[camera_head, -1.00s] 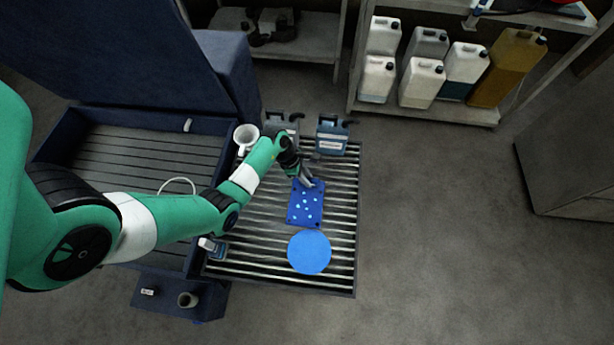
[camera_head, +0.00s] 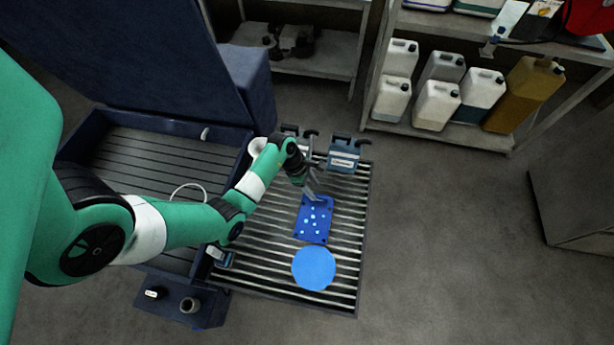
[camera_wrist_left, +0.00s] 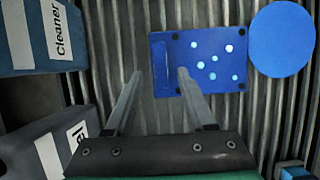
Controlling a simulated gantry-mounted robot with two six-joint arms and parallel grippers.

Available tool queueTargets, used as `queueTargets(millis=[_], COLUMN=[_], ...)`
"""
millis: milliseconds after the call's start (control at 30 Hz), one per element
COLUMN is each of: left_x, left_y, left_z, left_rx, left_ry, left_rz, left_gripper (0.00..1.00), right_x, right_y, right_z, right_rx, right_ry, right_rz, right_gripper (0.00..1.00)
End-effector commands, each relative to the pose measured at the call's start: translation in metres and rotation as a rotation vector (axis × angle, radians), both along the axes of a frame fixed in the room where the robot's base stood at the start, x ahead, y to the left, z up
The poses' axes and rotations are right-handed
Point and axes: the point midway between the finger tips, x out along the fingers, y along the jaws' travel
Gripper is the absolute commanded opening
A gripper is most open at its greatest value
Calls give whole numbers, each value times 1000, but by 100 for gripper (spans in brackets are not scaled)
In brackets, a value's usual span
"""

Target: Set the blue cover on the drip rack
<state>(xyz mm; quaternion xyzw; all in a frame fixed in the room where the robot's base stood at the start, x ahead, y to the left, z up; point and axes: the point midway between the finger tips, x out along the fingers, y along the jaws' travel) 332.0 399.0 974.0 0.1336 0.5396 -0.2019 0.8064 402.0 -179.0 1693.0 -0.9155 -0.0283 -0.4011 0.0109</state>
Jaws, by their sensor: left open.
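The blue cover (camera_head: 313,220), a flat rectangular plate with light-blue dots and dark corner holes, lies flat on the slatted drip rack (camera_head: 350,228). It also shows in the left wrist view (camera_wrist_left: 215,78). My left gripper (camera_head: 313,195) is open at the cover's far end. In the left wrist view, one finger of the gripper (camera_wrist_left: 160,72) overlaps the cover's left end and the other is over bare slats. Nothing is between the fingers that I can see gripped; whether they touch the cover is unclear. My right gripper is not in view.
A blue disc (camera_head: 313,268) lies on the slats beside the cover. A cleaner canister (camera_head: 344,158) and another container stand at the rack's far edge. A dark blue slatted basin (camera_head: 150,165) adjoins on the left. Shelves with jugs (camera_head: 436,105) stand behind.

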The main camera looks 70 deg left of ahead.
Motion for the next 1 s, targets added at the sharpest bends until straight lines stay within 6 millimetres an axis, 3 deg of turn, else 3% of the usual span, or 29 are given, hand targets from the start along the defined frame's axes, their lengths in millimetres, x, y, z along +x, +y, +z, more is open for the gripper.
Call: queueTargets(millis=[33, 100, 300, 800, 900, 967, 1000], left_x=[-4, -10, -23, -26, -8, 19, 42], left_y=[4, 7, 13, 14, 14, 12, 8], left_z=[17, 33, 66, 74, 85, 104, 123], left_rx=[3, 2, 1, 0, 7, 12, 9], left_ry=[-3, -2, -2, -3, -68, -168, -263], left_rz=[4, 2, 2, -1, 2, 4, 8], left_gripper=[55, 55, 55, 55, 55, 55, 55], right_x=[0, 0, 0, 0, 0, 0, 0], right_y=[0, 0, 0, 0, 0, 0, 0], right_z=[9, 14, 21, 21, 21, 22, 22], right_rx=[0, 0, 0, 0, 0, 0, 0], right_ry=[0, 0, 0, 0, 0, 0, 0], right_rz=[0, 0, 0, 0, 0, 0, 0], right_gripper=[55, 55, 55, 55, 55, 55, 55])
